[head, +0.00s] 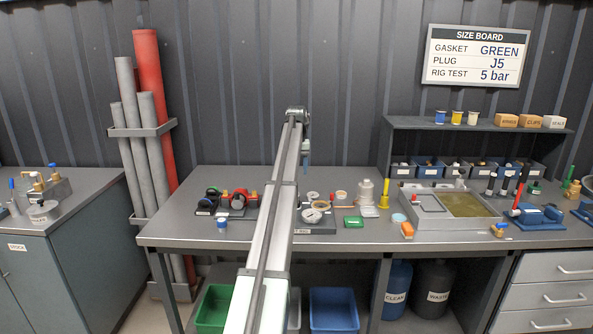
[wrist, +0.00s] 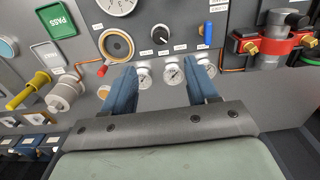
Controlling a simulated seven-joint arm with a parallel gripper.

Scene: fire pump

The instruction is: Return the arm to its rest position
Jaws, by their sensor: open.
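My arm (head: 268,230) reaches forward over the workbench, its links running up the middle of the head view. My gripper (head: 306,152) hangs at the arm's far end, above the back of the bench. In the wrist view my gripper (wrist: 167,76) shows two blue fingers spread apart with nothing between them. Beyond the fingers is a grey panel with small gauges (wrist: 173,75), a black knob (wrist: 160,34) and a brass-coloured ring (wrist: 116,45). I cannot tell how near the fingertips are to the panel. The arm hides part of the bench.
The bench (head: 180,232) carries a red-and-black fitting assembly (head: 240,199), a white bottle (head: 365,191), a yellow stand (head: 384,196) and a grey tray (head: 446,222). A shelf (head: 480,126) stands at the back right. Grey and red pipes (head: 150,90) lean at the left. Space above the bench's left part is clear.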

